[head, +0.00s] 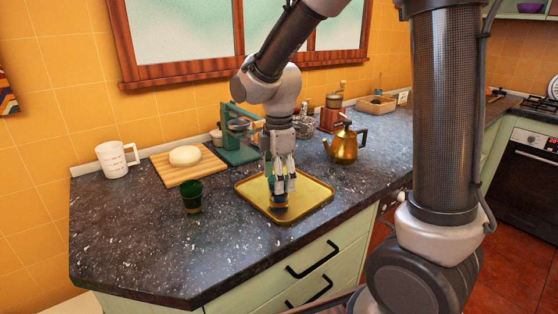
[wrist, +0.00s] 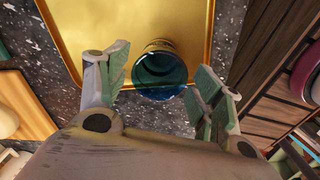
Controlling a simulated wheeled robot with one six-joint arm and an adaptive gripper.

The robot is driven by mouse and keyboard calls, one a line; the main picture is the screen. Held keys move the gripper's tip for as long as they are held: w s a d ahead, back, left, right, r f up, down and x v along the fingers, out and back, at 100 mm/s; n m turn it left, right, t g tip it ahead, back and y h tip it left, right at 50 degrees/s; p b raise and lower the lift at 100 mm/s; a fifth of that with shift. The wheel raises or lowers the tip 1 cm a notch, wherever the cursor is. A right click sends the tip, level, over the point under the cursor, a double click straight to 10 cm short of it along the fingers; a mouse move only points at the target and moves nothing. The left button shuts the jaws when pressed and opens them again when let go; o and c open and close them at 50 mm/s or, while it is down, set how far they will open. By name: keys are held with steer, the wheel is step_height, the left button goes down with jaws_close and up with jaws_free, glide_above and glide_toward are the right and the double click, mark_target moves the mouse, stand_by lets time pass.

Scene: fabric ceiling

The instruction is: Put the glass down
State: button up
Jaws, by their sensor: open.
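A blue-teal glass (wrist: 160,72) stands on the gold tray (head: 312,205), close to one edge of it in the wrist view. In the head view the lower part of the glass (head: 280,203) shows under my fingers; the rest is mostly hidden by them. My gripper (head: 281,188) points down over the tray with its fingers on either side of the glass. In the wrist view the fingers are spread, with gaps between them and the glass. A second, dark green glass (head: 192,197) stands upright on the counter, left of the tray.
A cutting board (head: 178,175) with a pale round item (head: 185,156) and a white measuring cup (head: 115,159) are at the left. A green press-like device (head: 236,145) stands behind the tray, and a brass kettle (head: 343,145) is behind right. The front-left counter (head: 140,240) is clear.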

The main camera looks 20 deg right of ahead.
step_height(320, 180, up, 6)
steer(key=s+d+r+m+t, duration=0.2)
steer(key=s+d+r+m, duration=0.1)
steer(key=s+d+m, duration=0.4)
steer(key=s+d+r+m+t, duration=0.2)
steer(key=s+d+r+m, duration=0.1)
steer(key=s+d+m, duration=0.5)
steer(key=s+m, duration=0.3)
steer(key=shift+d+r, duration=0.15)
